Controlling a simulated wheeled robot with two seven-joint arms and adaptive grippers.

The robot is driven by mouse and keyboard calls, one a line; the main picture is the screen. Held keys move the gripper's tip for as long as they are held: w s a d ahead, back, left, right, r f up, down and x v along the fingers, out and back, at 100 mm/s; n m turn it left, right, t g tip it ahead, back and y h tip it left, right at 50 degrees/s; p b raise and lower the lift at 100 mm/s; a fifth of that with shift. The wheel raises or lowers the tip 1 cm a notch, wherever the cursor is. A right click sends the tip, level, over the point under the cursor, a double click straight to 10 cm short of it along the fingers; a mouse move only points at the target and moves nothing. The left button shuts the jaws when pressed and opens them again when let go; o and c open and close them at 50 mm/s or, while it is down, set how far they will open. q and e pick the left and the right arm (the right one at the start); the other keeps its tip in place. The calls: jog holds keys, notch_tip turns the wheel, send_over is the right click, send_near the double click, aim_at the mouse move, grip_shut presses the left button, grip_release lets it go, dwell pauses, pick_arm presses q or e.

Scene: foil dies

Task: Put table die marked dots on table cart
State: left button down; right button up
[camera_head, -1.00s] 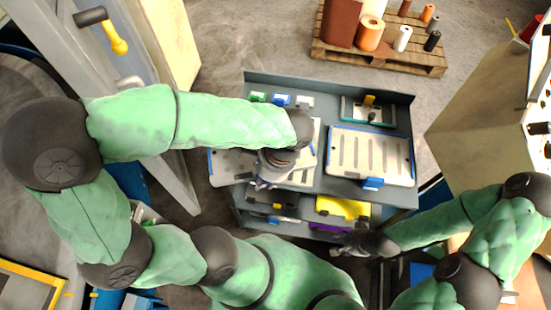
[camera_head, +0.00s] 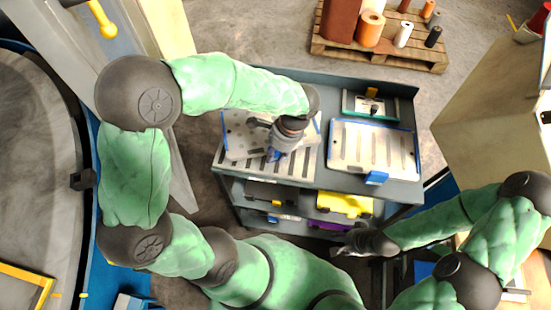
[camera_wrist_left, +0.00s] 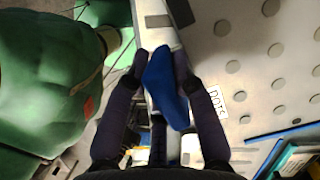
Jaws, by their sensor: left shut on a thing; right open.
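The die marked dots is a pale plate (camera_head: 240,125) with a blue left edge, over the left part of the grey table cart's top (camera_head: 345,188). In the left wrist view the plate (camera_wrist_left: 245,55) shows round studs and a DOTS label. My left gripper (camera_head: 276,153) is shut on its blue handle; in the left wrist view the fingers (camera_wrist_left: 165,65) close around this handle. My arm hides part of the die. I cannot tell whether it touches the surface below. My right gripper (camera_head: 342,247) is open and empty, before the cart's front.
A slotted die with a blue handle (camera_head: 376,178) lies on the cart's right. A grey slotted surface (camera_head: 232,160) shows below the dots die. A teal-framed item (camera_head: 370,104) stands at the back. The lower shelf holds a yellow item (camera_head: 345,204). A pallet (camera_head: 415,57) stands beyond.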

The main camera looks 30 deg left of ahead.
aim_at(274, 161)
pick_arm(q)
jog(key=shift+w+f+b, duration=0.1)
jog(key=shift+f+b, duration=0.3)
jog(key=shift+f, duration=1.25)
jog(key=c, duration=1)
grip_release()
jog(key=shift+c, duration=0.2)
jog(key=p+v, duration=0.4)
jog(key=v, duration=0.8)
jog(key=shift+d, duration=0.1)
